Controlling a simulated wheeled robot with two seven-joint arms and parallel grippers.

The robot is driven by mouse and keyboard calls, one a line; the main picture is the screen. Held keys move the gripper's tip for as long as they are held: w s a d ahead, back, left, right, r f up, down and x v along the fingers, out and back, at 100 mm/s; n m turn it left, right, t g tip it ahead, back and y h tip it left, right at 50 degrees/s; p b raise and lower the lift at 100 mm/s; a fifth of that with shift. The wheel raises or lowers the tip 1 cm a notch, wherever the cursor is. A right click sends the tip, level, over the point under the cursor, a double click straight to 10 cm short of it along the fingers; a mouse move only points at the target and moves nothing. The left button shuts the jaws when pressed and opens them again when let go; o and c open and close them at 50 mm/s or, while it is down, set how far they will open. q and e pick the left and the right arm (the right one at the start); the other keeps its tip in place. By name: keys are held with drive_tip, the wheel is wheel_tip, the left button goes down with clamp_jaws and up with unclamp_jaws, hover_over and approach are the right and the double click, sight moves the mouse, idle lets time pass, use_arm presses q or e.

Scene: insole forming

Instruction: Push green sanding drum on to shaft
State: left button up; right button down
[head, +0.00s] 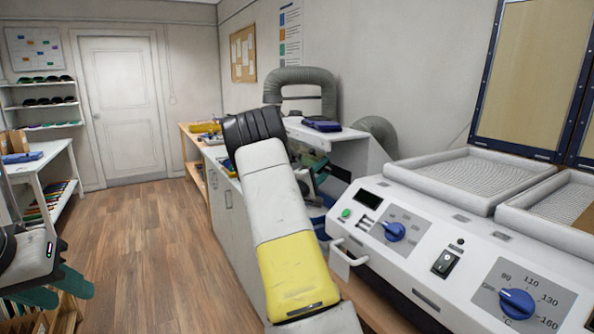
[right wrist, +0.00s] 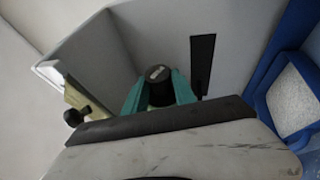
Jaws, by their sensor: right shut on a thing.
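In the right wrist view, my right gripper (right wrist: 160,92) has its teal fingers on both sides of a dark round drum (right wrist: 160,88) with a pale mark at its end, and is shut on it. A dark knob (right wrist: 76,116) on a pale yellow part is at left. In the head view my right arm covers much of the machine at the wall, and drum and shaft cannot be made out.
A white heating unit (head: 400,250) with blue dials and trays stands at right. A grey hose (head: 302,76) rises behind my right arm. A grey housing (right wrist: 135,40) surrounds the right gripper, with a blue-framed part (right wrist: 300,95) at right. The wooden floor (head: 160,240) is clear.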

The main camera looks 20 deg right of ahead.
drive_tip(key=shift+w+a, duration=0.15)
drive_tip(key=shift+w, duration=1.85)
idle(1.9)
drive_tip(key=shift+w+r, duration=0.1)
drive_tip(key=shift+r, duration=0.1)
idle(0.5)
drive_tip(key=c, duration=0.9)
unclamp_jaws()
drive_tip(key=shift+c, duration=0.2)
drive_tip(key=shift+f, duration=0.15)
drive_tip(key=shift+o, duration=0.5)
drive_tip(key=shift+a, duration=0.1)
drive_tip(key=s+a, duration=0.4)
drive_tip(key=a, duration=0.4)
drive_tip(key=shift+s+a+r, duration=0.2)
drive_tip(key=shift+s+a, duration=0.05)
